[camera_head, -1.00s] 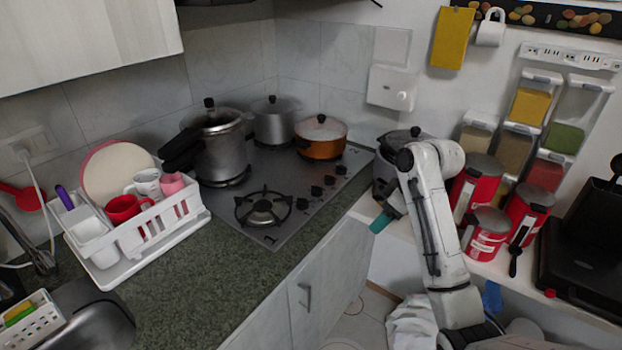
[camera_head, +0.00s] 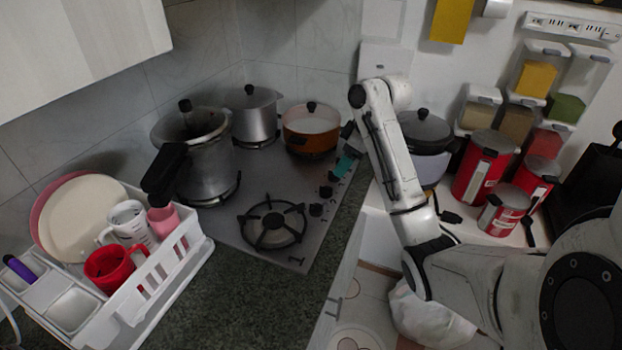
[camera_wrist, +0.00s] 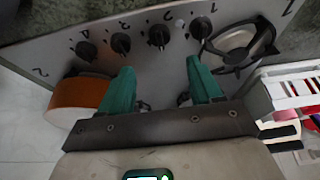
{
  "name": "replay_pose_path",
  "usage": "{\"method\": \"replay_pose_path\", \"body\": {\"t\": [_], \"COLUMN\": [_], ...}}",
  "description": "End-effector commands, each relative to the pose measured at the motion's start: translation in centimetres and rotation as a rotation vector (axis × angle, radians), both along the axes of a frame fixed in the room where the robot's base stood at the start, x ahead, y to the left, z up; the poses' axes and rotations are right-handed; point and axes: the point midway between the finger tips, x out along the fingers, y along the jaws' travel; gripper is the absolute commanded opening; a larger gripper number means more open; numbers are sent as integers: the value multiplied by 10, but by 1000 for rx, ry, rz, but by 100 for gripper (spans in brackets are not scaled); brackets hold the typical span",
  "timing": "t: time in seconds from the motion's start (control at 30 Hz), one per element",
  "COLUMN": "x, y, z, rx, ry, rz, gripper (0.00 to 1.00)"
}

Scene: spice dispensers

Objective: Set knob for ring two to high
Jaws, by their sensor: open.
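The steel cooktop (camera_head: 245,185) has a row of dark knobs along its right edge in the head view. The near knob (camera_head: 316,209) shows clearly; my gripper (camera_head: 343,166) is over the far end of the row. In the wrist view, my gripper (camera_wrist: 160,64) has its teal fingers apart and empty. A dark knob (camera_wrist: 159,36) lies just beyond the gap between the fingertips. Other knobs are to its left (camera_wrist: 121,44), far left (camera_wrist: 87,52) and right (camera_wrist: 201,27).
An orange pot (camera_head: 311,129) stands close to my gripper. A pressure cooker (camera_head: 193,150) and a steel pot (camera_head: 253,112) stand further left. An empty burner (camera_head: 273,224) is in front. A dark-lidded pot (camera_head: 425,132) is right of my arm.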

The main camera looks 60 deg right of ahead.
Motion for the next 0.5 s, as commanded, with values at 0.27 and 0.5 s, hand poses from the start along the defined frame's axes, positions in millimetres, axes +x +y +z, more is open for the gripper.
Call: {"method": "replay_pose_path", "body": {"t": [0.27, 0.5], "x": [8, 23], "y": [1, 3], "z": [-22, -58], "rx": [1, 4], "ry": [0, 3], "rz": [0, 1], "gripper": [64, 64]}}
